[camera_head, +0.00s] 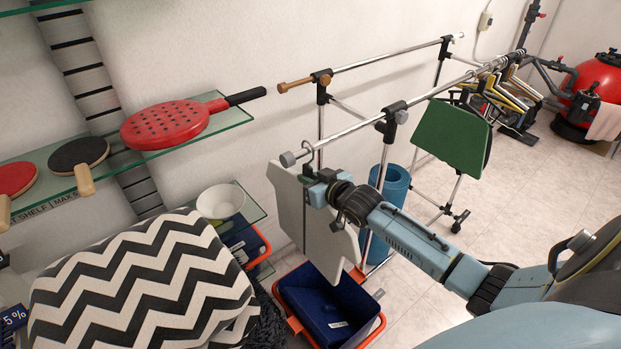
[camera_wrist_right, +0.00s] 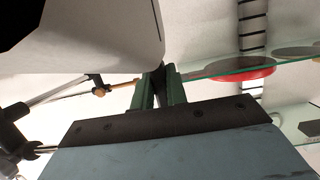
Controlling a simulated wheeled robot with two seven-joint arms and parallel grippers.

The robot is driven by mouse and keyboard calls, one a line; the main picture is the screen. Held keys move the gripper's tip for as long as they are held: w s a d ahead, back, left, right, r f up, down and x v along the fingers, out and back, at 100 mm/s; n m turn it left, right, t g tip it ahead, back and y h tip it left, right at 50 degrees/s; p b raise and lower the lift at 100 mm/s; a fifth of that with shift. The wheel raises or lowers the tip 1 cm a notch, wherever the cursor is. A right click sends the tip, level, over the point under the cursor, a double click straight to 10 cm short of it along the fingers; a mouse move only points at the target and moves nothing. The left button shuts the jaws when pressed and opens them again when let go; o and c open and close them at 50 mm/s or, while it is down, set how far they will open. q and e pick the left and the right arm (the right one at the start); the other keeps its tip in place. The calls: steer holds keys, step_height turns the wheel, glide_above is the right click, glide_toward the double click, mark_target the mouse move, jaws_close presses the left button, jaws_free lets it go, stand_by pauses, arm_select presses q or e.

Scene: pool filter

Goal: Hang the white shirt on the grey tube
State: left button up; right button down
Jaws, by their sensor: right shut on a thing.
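The white shirt (camera_head: 318,225) is a flat, stiff pale panel, hanging down in the head view. My right gripper (camera_head: 316,183) is shut on its upper edge. The wrist view shows the shirt (camera_wrist_right: 95,40) at upper left, at the green fingers (camera_wrist_right: 160,92). The grey tube (camera_head: 348,131) is the nearer metal rail, with a grey end cap (camera_head: 288,159). The shirt's top is close to this cap in the picture; I cannot tell whether they touch. My left gripper is not in view.
A green shirt (camera_head: 450,137) and several hangers (camera_head: 508,85) are on the rack farther right. A parallel rail (camera_head: 390,58) has a wooden end. A blue bin (camera_head: 388,190) and a blue crate (camera_head: 330,310) stand below. A glass shelf with paddles (camera_head: 165,125) is at left.

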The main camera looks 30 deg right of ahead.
steer(key=shift+s+f, duration=0.1)
steer(key=shift+f, duration=0.2)
stand_by(0.4)
steer(key=c, duration=1.3)
jaws_free()
steer(key=shift+f, duration=0.1)
steer(key=v, duration=1.3)
steer(key=shift+s, duration=0.2)
